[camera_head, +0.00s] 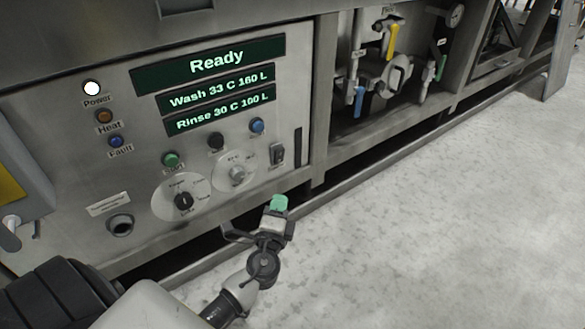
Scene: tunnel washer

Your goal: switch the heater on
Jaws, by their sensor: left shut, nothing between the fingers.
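The washer's control panel (225,165) fills the left half of the head view. A small switch (277,155) in a dark frame sits at its lower right; its label is too small to read. The Heat lamp (104,116) is dull amber, and the white Power lamp (91,88) above it is bright. My left gripper (279,203) has green fingertips and is shut and empty. It appears below the switch in the picture, in front of the panel's lower edge and apart from the switch. My right gripper is out of view.
The display (216,62) reads Ready, Wash 33 C 160 L and Rinse 30 C 100 L. Two rotary knobs (184,201) (237,173) and several buttons sit left of the switch. Valves and pipes (385,70) fill the bay to the right. The speckled floor (440,220) is clear.

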